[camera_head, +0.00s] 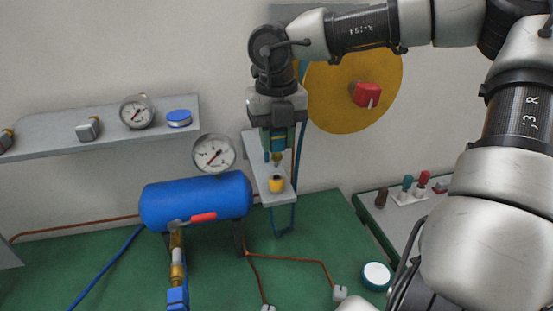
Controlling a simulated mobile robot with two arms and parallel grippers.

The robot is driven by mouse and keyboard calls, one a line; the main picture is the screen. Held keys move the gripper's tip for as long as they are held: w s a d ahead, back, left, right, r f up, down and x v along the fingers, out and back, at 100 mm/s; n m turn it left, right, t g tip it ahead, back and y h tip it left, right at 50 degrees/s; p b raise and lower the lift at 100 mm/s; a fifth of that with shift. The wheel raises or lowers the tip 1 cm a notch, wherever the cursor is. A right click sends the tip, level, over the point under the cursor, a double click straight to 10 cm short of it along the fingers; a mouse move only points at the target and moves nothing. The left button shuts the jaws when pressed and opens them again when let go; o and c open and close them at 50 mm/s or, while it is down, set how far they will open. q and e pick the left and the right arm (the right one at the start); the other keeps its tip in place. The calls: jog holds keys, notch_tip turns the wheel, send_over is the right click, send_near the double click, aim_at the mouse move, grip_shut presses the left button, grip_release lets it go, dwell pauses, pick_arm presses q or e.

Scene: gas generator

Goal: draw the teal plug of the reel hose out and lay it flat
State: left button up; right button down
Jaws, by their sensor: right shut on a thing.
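My right gripper (278,125) points down from the top centre and is shut on the teal plug (279,142). The plug hangs upright, with its brass tip (277,158) pointing down. Below it, a yellow socket (277,184) stands on a narrow grey wall bracket (258,160). The tip appears a small gap above the socket, so the plug looks out of it. A blue hose (296,178) runs beside the gripper and loops below the bracket. The jaws hide the plug's upper part. My left gripper is not in view.
A yellow reel disc (347,95) with a red knob (367,94) is behind the gripper. A blue tank (196,200) with a gauge (214,154) stands left. A grey shelf (60,142) holds small parts.

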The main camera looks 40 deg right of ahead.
jog(key=shift+r, duration=0.3)
jog(key=shift+r+p, duration=0.95)
jog(key=shift+r, duration=0.5)
dwell(0.7)
